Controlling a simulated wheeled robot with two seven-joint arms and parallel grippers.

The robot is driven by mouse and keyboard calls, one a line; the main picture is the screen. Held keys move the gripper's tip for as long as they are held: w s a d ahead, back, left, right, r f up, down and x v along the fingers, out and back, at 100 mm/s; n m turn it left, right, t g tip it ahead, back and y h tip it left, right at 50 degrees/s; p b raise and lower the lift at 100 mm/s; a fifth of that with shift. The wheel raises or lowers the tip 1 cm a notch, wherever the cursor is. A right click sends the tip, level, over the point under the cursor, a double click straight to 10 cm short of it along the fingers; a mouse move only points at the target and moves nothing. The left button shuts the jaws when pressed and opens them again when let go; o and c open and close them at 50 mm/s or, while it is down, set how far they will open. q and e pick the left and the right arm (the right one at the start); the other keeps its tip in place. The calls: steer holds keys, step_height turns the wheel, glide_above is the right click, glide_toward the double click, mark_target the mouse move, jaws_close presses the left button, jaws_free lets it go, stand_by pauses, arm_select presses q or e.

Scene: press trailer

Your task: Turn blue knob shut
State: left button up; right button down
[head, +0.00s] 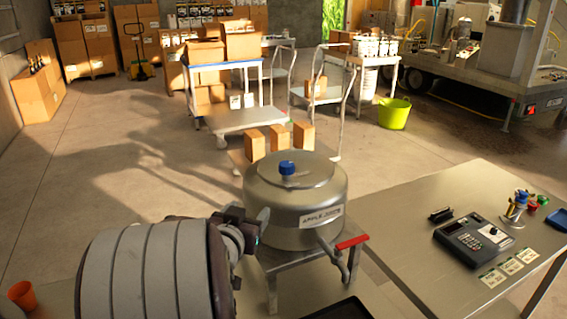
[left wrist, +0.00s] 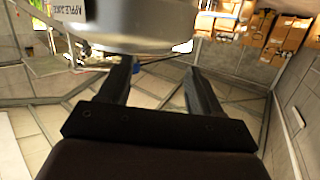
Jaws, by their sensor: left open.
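The blue knob (head: 287,168) sits on top of the lid of a round steel tank (head: 290,205) labelled with a word starting "APPLE". The tank stands on a low metal stand, with a red-handled tap (head: 351,242) at its lower right. My left gripper (head: 262,222) is at the tank's left side, below the lid and well below the knob. In the left wrist view the gripper (left wrist: 160,75) shows two fingers spread apart with nothing between them, and the tank's side (left wrist: 150,25) fills the top. The knob cannot be made out there. My right gripper is not in view.
Several brown cartons (head: 278,137) stand just behind the tank. A steel table (head: 420,215) at the right holds a card terminal (head: 474,240) and small items. Carts (head: 240,118) and a green bucket (head: 394,113) stand farther back.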

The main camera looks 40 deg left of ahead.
mark_target(284, 169)
arm_select(q)
step_height(284, 169, up, 4)
steer(key=w+d+m+t+h, duration=0.1)
steer(key=w+d+t, duration=0.2)
steer(key=p+x, duration=0.3)
steer(key=x, duration=0.7)
steer(key=shift+w+a+r, duration=0.1)
steer(key=shift+w+a, duration=0.15)
steer(key=shift+a, duration=0.05)
steer(key=shift+w+a+p, duration=0.2)
steer(key=shift+w+p, duration=0.15)
steer(key=shift+w, duration=0.1)
steer(key=c, duration=1.1)
